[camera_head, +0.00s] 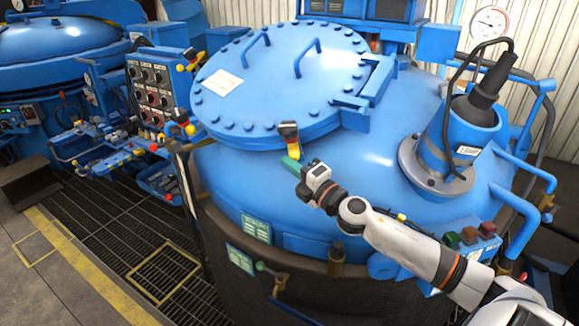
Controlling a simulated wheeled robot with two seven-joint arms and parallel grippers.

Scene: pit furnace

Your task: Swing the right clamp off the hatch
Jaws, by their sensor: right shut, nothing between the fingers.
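The hatch (265,100) is a round blue bolted lid on top of the large blue furnace vessel, and it lies closed. A clamp with a black top and yellow lower part (289,136) stands at the hatch's front edge; it is the right one of those I see there. My right gripper (291,164) reaches in from the lower right. Its green fingertips are shut and empty, just below the clamp's yellow part. I cannot tell whether they touch it. Another clamp with yellow and red parts (189,62) sits at the hatch's left edge. My left gripper is not in view.
A blue cylinder with a black cable (470,125) rises from the vessel on the right, beside blue pipe rails (515,185). A blue hinge block (365,95) sits at the hatch's right edge. A control panel (155,88) and floor grating (165,270) are at left.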

